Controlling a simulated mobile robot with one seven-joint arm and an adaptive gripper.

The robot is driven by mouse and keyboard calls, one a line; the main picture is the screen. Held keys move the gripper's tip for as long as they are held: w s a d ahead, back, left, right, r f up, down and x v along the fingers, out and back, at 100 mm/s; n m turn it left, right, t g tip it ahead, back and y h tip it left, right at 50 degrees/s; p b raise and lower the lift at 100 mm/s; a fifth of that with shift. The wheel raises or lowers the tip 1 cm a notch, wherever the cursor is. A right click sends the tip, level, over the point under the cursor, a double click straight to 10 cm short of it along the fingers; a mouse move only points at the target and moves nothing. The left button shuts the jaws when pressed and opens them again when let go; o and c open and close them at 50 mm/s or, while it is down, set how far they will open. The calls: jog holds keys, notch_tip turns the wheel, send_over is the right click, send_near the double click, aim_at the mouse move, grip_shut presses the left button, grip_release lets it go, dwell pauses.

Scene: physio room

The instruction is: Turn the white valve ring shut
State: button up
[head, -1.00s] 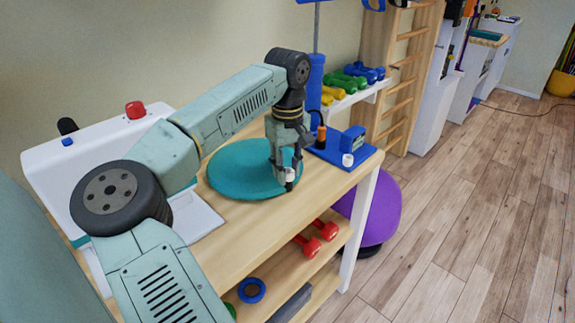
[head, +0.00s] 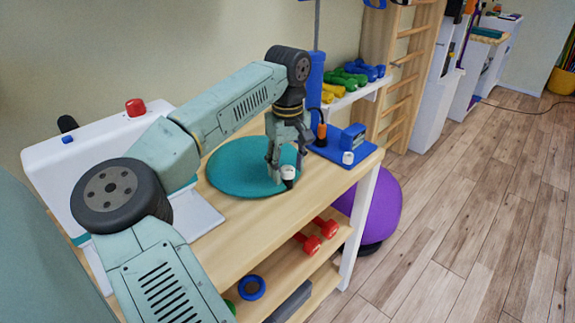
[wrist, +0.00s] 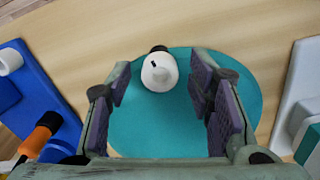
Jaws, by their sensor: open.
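The white valve ring (wrist: 160,74), a rounded white piece with a small dark mark on top, sits at the edge of the teal round cushion (wrist: 165,125). A black part shows just beyond it. In the head view the ring (head: 288,172) is at the cushion's (head: 232,170) near right edge, partly hidden by a finger. My gripper (wrist: 161,82) is open, with one finger on each side of the ring and a visible gap to both. In the head view my gripper (head: 286,165) points down over the cushion's edge.
A blue stand (head: 368,156) with a white cylinder (head: 348,158) and an orange-and-black tool (head: 321,135) is close on the right. A white machine (head: 80,165) stands on the left. Bare wooden tabletop (head: 270,222) lies in front.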

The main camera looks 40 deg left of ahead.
jog(key=shift+r, duration=0.1)
notch_tip(320, 180, up, 12)
dwell(0.4)
dwell(0.4)
